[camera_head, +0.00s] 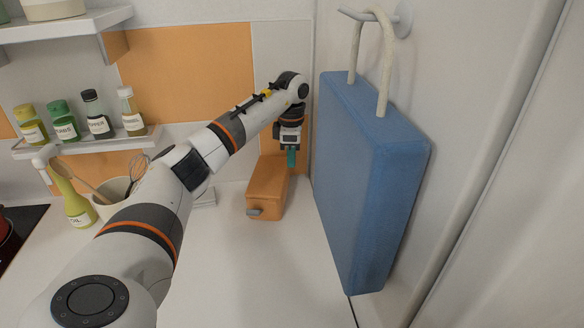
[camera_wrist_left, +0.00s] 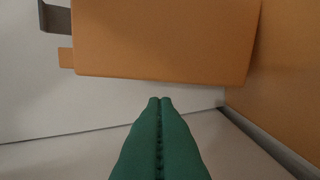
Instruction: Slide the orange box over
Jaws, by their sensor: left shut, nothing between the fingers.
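The orange box (camera_head: 265,188) is a long block on the white counter, with a small grey tab at its near end. My left gripper (camera_head: 291,160) comes down at the far right end of the box, beside the wall corner. Its green fingers are pressed together with nothing between them. In the left wrist view the box (camera_wrist_left: 165,38) fills the top middle, and the shut fingertips (camera_wrist_left: 160,100) point at its edge with a small gap in the picture. I cannot tell whether they touch it. My right gripper is not in view.
A blue bag (camera_head: 365,180) hangs from a wall hook to the right of the box. A utensil pot (camera_head: 115,192) and an oil bottle (camera_head: 75,200) stand at the left. A shelf (camera_head: 85,142) holds several jars. The counter in front of the box (camera_head: 250,270) is clear.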

